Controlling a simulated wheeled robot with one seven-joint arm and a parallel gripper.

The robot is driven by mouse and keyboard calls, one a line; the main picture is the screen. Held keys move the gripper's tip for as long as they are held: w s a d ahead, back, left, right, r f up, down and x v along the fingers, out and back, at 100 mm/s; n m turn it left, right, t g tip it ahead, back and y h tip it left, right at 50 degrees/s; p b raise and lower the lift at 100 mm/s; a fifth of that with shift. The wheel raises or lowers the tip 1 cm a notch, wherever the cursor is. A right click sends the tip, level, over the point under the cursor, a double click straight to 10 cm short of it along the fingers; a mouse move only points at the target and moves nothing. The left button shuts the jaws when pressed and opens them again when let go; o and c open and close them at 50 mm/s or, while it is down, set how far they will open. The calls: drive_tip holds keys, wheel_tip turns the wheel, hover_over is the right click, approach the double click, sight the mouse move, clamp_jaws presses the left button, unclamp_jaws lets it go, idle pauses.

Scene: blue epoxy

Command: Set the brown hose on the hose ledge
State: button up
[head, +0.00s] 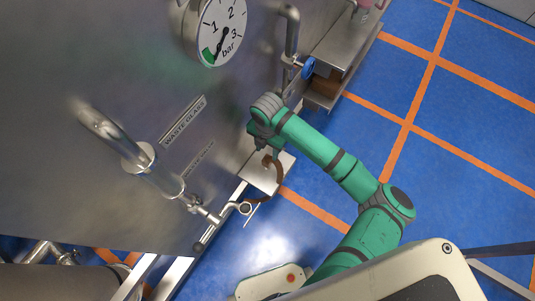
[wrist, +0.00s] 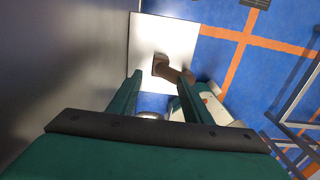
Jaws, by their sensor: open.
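The brown hose (head: 279,173) curves over the pale metal hose ledge (head: 258,178) in the head view. Its lower part runs down left towards a metal fitting. In the wrist view the hose (wrist: 174,73) shows its open end over the square ledge (wrist: 160,32), and its other part runs right behind a finger. It seems to rest on the plate, but I cannot tell whether it touches. My gripper (head: 264,150) is just above the hose end. In the wrist view my gripper (wrist: 158,88) has its two fingers apart, with nothing held between them.
A steel wall with a pressure gauge (head: 223,30) and label plates stands to the left. A pipe with a valve (head: 200,207) juts out near the ledge. A blue-handled valve (head: 308,68) and a steel box are beyond my gripper. Blue floor lies open at right.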

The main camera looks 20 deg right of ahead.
wheel_tip(320, 180, up, 6)
drive_tip(key=shift+r, duration=0.15)
drive_tip(key=shift+d, duration=0.1)
idle(0.5)
